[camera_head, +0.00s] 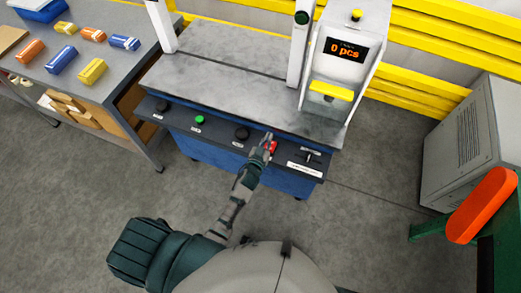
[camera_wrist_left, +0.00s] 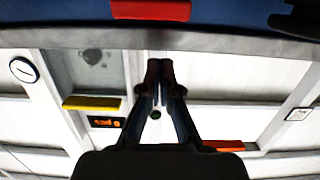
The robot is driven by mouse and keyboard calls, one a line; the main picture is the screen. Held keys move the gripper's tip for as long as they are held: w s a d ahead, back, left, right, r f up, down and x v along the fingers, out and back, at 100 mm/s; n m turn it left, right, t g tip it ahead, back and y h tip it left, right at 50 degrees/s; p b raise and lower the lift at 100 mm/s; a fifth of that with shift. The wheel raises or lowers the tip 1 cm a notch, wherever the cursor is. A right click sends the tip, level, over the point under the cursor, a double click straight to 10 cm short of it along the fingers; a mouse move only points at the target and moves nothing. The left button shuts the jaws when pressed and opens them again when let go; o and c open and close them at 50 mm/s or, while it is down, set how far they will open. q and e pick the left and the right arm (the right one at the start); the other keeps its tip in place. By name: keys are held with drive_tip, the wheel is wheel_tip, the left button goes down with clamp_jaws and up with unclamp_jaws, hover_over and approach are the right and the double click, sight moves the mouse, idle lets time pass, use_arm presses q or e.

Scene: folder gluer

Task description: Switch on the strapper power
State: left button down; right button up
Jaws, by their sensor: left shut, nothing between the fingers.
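The strapper (camera_head: 225,68) is a grey-topped bench with a blue body and an upright arch. Its dark front panel (camera_head: 218,134) carries black knobs (camera_head: 241,133), a green button (camera_head: 200,119), a red control (camera_head: 274,148) and a T-shaped handle (camera_head: 311,152) at the right. My left gripper (camera_head: 268,140) is shut and empty, at the red control. It partly covers that control, and contact cannot be told. In the left wrist view the closed red-tipped fingers (camera_wrist_left: 160,68) point towards the panel edge, and a red block (camera_wrist_left: 150,10) shows beyond them. My right gripper is out of view.
A unit with a "0 pcs" display (camera_head: 344,48) and a yellow bar stands on the bench's right. A table (camera_head: 100,85) with colored boxes is at the left. A grey cabinet (camera_head: 470,140) and an orange-red part (camera_head: 482,205) are at the right. The floor in front is clear.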

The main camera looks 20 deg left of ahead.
use_arm(q)
drive_tip(key=s+r, duration=0.3)
drive_tip(key=s, duration=0.5)
drive_tip(key=shift+s+r, duration=0.15)
drive_tip(key=shift+s, duration=0.2)
